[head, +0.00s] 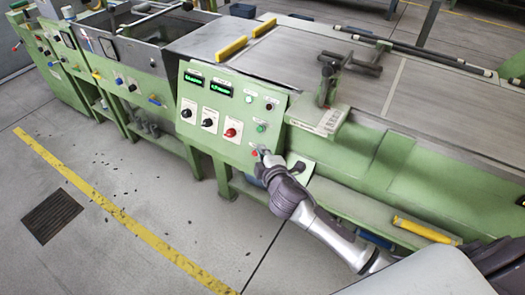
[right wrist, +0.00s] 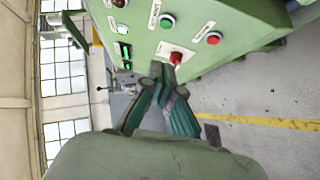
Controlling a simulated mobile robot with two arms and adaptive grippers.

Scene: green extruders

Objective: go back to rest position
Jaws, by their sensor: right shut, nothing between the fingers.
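My right gripper (head: 264,155) is in front of the lower right corner of a green control panel (head: 213,135), its arm reaching in from the lower right. In the right wrist view the right gripper (right wrist: 165,80) is shut and empty, its fingertips close to a red knob (right wrist: 175,58). I cannot tell whether they touch it. The red knob (head: 231,132) also shows in the head view, to the left of my gripper. My left gripper is not in view.
The panel carries two lit green displays (head: 208,85), dark knobs (head: 187,112) and several buttons. A clamp-like fixture (head: 335,75) stands on the machine to the right. The floor on the left is open, with a yellow line (head: 105,208) and a dark grate (head: 50,215).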

